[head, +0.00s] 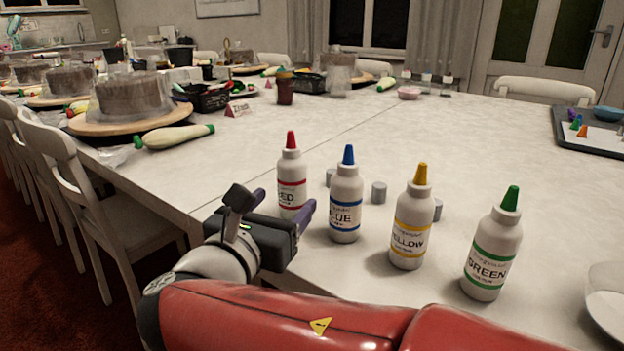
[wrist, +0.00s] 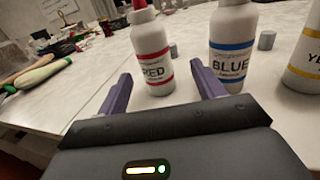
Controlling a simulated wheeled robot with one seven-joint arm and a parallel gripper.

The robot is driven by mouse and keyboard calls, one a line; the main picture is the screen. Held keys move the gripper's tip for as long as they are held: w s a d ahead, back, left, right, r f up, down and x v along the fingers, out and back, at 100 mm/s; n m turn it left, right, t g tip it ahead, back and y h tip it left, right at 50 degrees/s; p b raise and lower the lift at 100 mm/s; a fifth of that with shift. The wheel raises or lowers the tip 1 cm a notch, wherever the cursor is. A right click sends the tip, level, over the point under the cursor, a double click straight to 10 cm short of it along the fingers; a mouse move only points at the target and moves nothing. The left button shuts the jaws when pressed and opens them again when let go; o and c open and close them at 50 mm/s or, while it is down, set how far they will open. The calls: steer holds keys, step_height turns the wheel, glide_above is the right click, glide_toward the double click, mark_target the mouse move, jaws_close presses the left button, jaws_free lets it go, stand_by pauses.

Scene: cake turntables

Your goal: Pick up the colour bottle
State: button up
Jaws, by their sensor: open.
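Four colour bottles stand upright in a row on the white table. The red bottle (head: 292,180) has a red cap and is leftmost. The blue bottle (head: 345,200), yellow bottle (head: 411,226) and green bottle (head: 492,254) follow to the right. My gripper (head: 283,203) is open at the red bottle. In the wrist view the red bottle (wrist: 152,55) stands ahead of and between the two purple fingers of my gripper (wrist: 160,88), with no visible grip on it. The blue bottle (wrist: 232,45) is just beyond the right finger. The yellow bottle (wrist: 305,55) is cut off at the right edge.
Small grey cylinders (head: 378,192) stand behind the bottles. A white bowl (head: 607,300) is at the right front. A cake turntable (head: 128,122) and a piping bag (head: 175,136) lie to the left. A tray (head: 590,135) sits at right. The table's middle is clear.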

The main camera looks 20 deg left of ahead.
mark_target(290, 194)
steer(key=w, duration=0.3)
steer(key=shift+w, duration=0.1)
steer(key=w, duration=0.4)
steer(key=shift+a+f, duration=0.25)
steer(key=shift+w, duration=0.7)
steer(key=c, duration=0.8)
